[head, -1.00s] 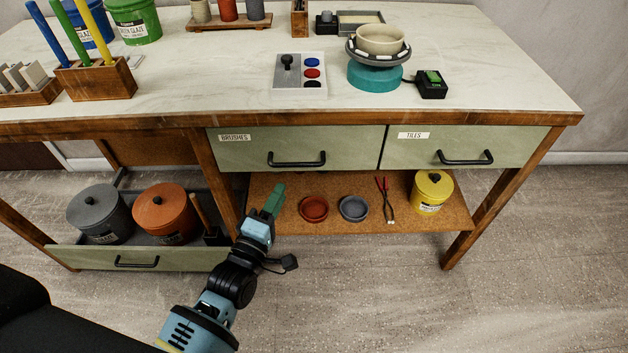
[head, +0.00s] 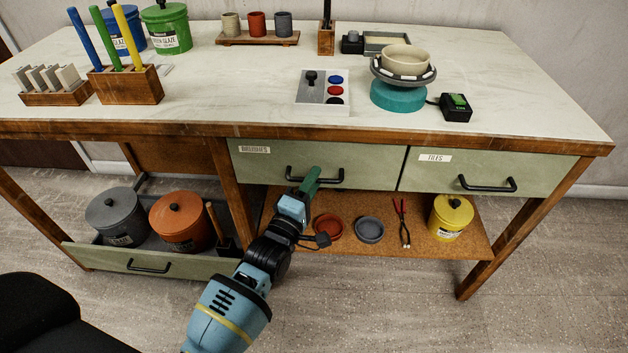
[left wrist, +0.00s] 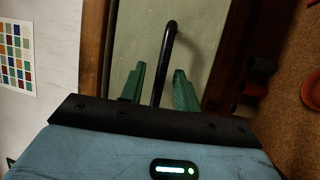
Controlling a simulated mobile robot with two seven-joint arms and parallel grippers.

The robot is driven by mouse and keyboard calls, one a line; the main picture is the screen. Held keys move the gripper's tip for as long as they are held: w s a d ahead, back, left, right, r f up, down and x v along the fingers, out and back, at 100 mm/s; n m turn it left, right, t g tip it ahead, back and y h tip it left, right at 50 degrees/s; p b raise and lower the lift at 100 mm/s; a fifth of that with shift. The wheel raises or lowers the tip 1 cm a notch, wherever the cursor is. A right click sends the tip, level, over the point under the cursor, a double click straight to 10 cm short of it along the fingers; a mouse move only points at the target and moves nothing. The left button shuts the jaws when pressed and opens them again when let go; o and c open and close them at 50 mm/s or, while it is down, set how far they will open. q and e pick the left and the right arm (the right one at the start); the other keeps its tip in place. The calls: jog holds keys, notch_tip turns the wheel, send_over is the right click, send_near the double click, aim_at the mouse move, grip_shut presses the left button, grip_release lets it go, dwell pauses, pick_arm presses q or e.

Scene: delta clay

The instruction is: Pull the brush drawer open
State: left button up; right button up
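In the left wrist view the fingers of my left gripper (left wrist: 158,88) are apart, one on each side of the handle (left wrist: 167,60), with gaps visible. My right gripper is not in view.
The tiles drawer (head: 430,172) is shut to the right. Below, a shelf (head: 390,248) holds a red dish (head: 328,228), a grey dish (head: 369,230), pliers (head: 402,222) and a yellow jar (head: 450,217). An open lower drawer (head: 110,258) with two lidded jars stands at left.

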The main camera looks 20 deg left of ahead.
pick_arm(q)
jog(key=shift+w+r, duration=0.1)
jog(key=shift+w, duration=0.3)
jog(key=shift+c, duration=0.3)
grip_shut()
jog(key=shift+s, duration=0.1)
